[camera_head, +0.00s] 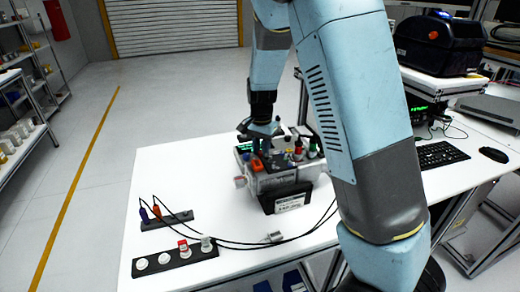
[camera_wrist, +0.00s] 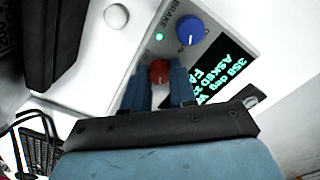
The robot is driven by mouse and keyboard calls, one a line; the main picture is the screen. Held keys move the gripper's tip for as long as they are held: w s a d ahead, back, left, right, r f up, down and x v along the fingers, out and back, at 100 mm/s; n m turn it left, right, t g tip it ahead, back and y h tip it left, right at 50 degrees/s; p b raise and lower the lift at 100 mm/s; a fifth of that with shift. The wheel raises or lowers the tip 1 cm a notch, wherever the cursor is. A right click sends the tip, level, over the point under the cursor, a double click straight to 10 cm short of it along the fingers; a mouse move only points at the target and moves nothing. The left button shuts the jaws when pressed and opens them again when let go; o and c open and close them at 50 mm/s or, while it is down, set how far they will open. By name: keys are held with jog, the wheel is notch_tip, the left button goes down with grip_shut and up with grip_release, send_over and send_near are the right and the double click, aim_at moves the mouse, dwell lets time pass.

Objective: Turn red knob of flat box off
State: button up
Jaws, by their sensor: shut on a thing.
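The flat box (camera_wrist: 207,42) shows in the wrist view as a light grey panel with a dark display of green text, a blue knob (camera_wrist: 190,30) and a small green light. The red knob (camera_wrist: 159,71) sits lower on this panel, between the two blue fingertips of my gripper (camera_wrist: 162,85). My gripper is shut on the red knob, with one finger on each side. The knob's pointer mark cannot be made out. In the head view my gripper (camera_head: 262,140) points down at the device on the white table, and the arm hides part of it.
Black cables run across to the device. A keyboard (camera_head: 438,155) and a mouse lie at right. The table's left rear is clear.

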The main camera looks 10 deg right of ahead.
jog(key=shift+c, duration=0.7)
jog(key=shift+a, duration=0.3)
grip_shut()
jog(key=shift+d, duration=0.25)
